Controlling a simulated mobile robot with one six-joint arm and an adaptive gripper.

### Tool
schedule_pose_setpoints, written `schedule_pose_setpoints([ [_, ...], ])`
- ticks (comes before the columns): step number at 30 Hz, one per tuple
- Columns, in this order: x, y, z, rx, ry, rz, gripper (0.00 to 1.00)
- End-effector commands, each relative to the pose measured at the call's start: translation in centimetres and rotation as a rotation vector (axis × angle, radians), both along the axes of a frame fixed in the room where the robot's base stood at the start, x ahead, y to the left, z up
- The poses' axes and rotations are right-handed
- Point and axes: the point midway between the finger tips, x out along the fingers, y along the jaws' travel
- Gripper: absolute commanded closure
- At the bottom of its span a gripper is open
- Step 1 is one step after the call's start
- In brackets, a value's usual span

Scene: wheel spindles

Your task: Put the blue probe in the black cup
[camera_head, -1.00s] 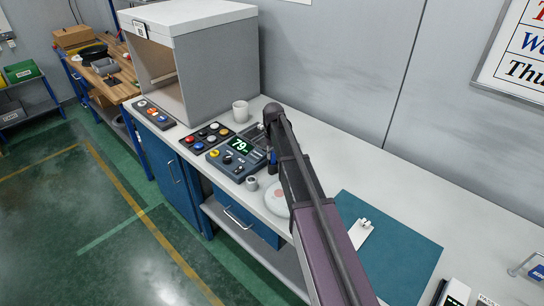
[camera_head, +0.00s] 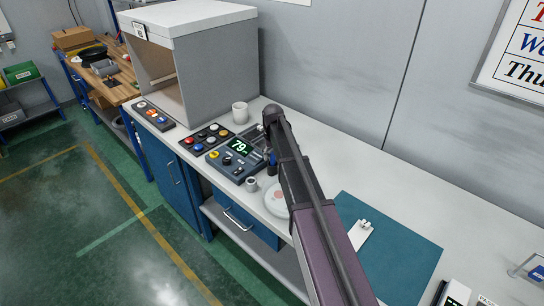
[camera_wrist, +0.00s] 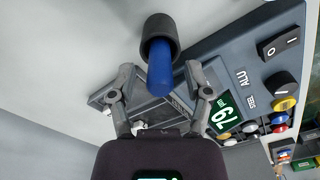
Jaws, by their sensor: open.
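The blue probe (camera_wrist: 161,72) shows in the wrist view as a smooth blue rod with one end inside the black cup (camera_wrist: 158,28). In the head view the probe (camera_head: 271,157) stands upright in the small dark cup (camera_head: 272,169) on the bench, beside the grey meter; my arm partly covers this spot. My gripper (camera_wrist: 159,76) is open, its fingertips on either side of the probe's free end in the picture, with visible gaps. I cannot tell how far the fingertips are from the probe in depth.
The meter (camera_head: 231,162) reading 79 sits right beside the cup. A small metal cylinder (camera_head: 251,184), a white round dish (camera_head: 278,201), a white mug (camera_head: 240,112) and a button panel (camera_head: 206,137) stand near. A teal mat (camera_head: 405,250) lies to the right.

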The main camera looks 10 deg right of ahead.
Motion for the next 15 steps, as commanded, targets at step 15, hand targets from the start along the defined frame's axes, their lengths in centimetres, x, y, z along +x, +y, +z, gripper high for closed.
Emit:
schedule_pose_setpoints([
  [15, 0.0, 0.0, 3.8, 0.0, 0.0, 0.001, 0.36],
])
